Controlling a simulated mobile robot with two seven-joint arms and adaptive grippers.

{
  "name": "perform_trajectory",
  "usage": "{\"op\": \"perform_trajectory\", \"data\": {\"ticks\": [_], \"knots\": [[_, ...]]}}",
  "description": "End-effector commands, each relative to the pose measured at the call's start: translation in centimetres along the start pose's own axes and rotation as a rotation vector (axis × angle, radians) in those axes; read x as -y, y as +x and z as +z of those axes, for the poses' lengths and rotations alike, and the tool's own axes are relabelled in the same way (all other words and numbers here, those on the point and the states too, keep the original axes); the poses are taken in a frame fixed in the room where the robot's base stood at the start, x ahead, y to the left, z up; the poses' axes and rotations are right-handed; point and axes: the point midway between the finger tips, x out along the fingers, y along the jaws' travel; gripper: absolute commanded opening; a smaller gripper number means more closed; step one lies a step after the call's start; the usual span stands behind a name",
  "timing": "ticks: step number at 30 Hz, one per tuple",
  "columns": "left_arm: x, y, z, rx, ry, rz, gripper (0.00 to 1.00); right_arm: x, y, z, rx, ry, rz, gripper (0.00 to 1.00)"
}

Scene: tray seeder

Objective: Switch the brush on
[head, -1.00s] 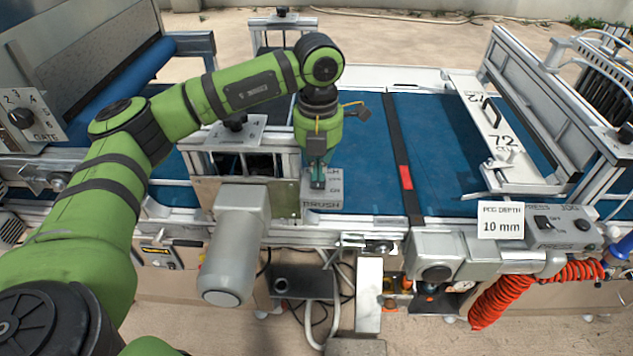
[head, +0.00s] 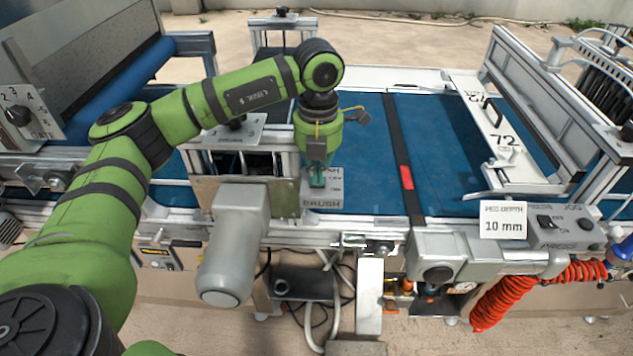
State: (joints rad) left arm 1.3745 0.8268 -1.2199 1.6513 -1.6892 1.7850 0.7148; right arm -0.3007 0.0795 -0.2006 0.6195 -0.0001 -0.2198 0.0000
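The brush switch box (head: 322,203) is a small grey box with "BRUSH" lettered on its front edge, at the near side of the blue belt. My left gripper (head: 317,184) points down right over the box, its fingertips at the box's top face. The fingers cover the switch itself, so its position is hidden. The fingers look close together, but the gap between them is too small to make out. I cannot tell whether the fingertips touch the switch. My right gripper is not in view.
A grey motor (head: 233,250) sits left of the box. A black strip with a red mark (head: 406,178) crosses the blue belt (head: 445,150). At right stand the "PEG DEPTH 10 mm" sign (head: 503,220) and the press switch box (head: 565,230). A gate dial (head: 18,116) is at far left.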

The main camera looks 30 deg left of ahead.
Motion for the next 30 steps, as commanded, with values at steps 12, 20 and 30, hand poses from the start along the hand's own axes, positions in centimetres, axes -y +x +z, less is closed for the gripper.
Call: {"op": "perform_trajectory", "data": {"ticks": [12, 20, 30], "knots": [[0.0, 0.7, 0.0, 0.0, 0.0, 0.0, 0.0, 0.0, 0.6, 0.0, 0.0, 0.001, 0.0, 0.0], [0.0, 1.1, 0.0, 0.0, 0.0, 0.0, 0.0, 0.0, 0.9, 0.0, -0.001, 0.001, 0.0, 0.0], [0.0, 0.5, -0.1, -0.003, 0.0, 0.0, 0.0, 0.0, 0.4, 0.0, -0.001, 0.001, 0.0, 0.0]]}}
